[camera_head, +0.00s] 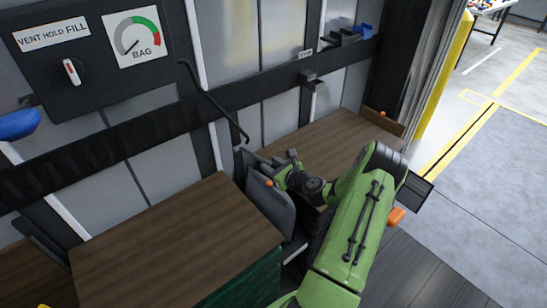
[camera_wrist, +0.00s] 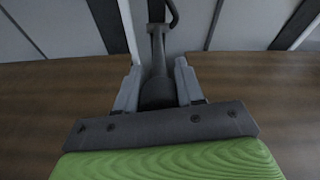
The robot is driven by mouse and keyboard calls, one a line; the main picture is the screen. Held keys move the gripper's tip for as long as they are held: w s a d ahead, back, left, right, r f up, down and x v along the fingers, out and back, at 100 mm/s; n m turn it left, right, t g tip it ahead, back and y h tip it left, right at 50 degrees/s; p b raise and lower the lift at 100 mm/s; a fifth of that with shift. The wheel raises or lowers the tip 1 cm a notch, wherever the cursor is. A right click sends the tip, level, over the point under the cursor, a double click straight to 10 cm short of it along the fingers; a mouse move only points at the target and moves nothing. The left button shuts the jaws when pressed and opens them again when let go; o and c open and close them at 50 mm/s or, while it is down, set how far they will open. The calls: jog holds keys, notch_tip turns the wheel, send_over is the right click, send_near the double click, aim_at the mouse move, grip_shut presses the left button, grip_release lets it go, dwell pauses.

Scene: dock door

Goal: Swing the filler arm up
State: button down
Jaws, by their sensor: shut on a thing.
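My gripper (camera_wrist: 157,82) is shut on a dark grey handle-like piece, which I take to be the filler arm (camera_wrist: 158,50). In the wrist view a light grey finger stands on each side of it. The piece runs up from between the fingers, and a thin dark hose curves at its top. In the head view my gripper (camera_head: 284,170) is at the grey bag (camera_head: 272,205) in the gap between two wooden-topped loads. There my green arm comes in from the lower right, and the held piece is too small to make out clearly.
A black hose (camera_head: 212,100) hangs from a control panel (camera_head: 95,45) with a knob and a "BAG" gauge. A brown-topped load (camera_head: 175,245) stands left of the gap, another (camera_head: 335,140) behind it. A black rail crosses the wall. Grey floor is open at right.

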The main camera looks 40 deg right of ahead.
jog(key=w+r+g+p, duration=0.6)
jog(key=r+p, duration=0.5)
jog(key=p, duration=0.5)
jog(key=w+d+r+g+b, duration=0.1)
jog(key=w+r, duration=0.3)
jog(key=w, duration=0.7)
jog(key=shift+w+d+y+b, duration=0.3)
jog(key=shift+d+y+b, duration=0.1)
jog(key=shift+b, duration=0.2)
jog(key=c, duration=1.1)
grip_release()
jog(key=o, duration=0.4)
jog(key=shift+w, duration=0.15)
jog(key=shift+d, duration=0.1)
jog(key=shift+r, duration=0.1)
